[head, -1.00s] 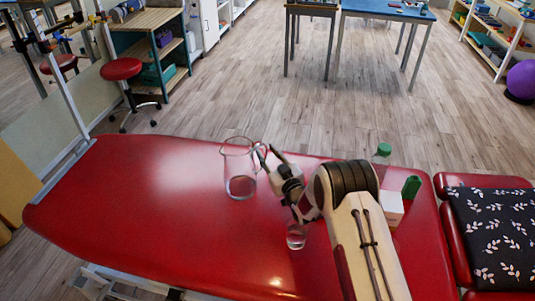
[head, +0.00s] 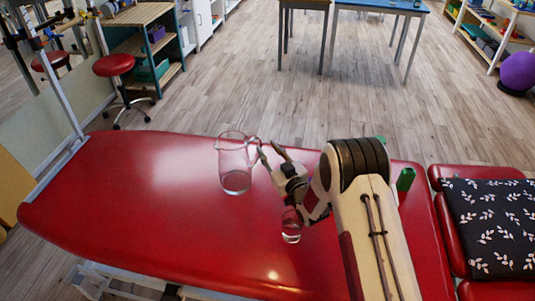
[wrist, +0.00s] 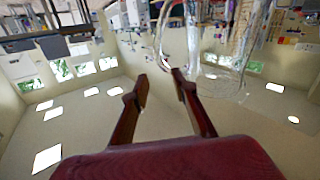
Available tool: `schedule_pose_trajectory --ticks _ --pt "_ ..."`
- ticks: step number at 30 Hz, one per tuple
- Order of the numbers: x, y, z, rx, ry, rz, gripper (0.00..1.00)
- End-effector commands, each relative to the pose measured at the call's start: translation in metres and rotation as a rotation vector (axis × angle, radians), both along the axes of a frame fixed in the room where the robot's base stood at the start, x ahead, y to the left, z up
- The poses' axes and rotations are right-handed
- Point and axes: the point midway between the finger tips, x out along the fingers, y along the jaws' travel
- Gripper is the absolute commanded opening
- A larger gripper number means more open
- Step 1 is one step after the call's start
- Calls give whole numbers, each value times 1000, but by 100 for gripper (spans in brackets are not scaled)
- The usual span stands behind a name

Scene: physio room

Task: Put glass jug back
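The clear glass jug (head: 234,180) stands upright on the red treatment couch (head: 120,210), with its handle on the right side. It also shows in the wrist view at the upper right (wrist: 228,50). My gripper (head: 269,153) is open with nothing between its fingers, close to the handle side of the jug. In the wrist view the two dark fingers (wrist: 159,82) are apart, and the jug is just beyond the right fingertip. I cannot tell whether that finger touches the handle.
A patterned black cushion (head: 495,220) lies at the far right. The couch's left half is clear.

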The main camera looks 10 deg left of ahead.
Motion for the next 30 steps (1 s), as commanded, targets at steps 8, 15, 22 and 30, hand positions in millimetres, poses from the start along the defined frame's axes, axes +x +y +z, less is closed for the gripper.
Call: schedule_pose_trajectory --ticks 8,15,22,30 --pt "0 0 30 1 -1 0 27" --pt "0 0 43 1 1 1 27" --pt "0 0 46 0 2 1 27" --pt "0 0 46 0 2 1 27"
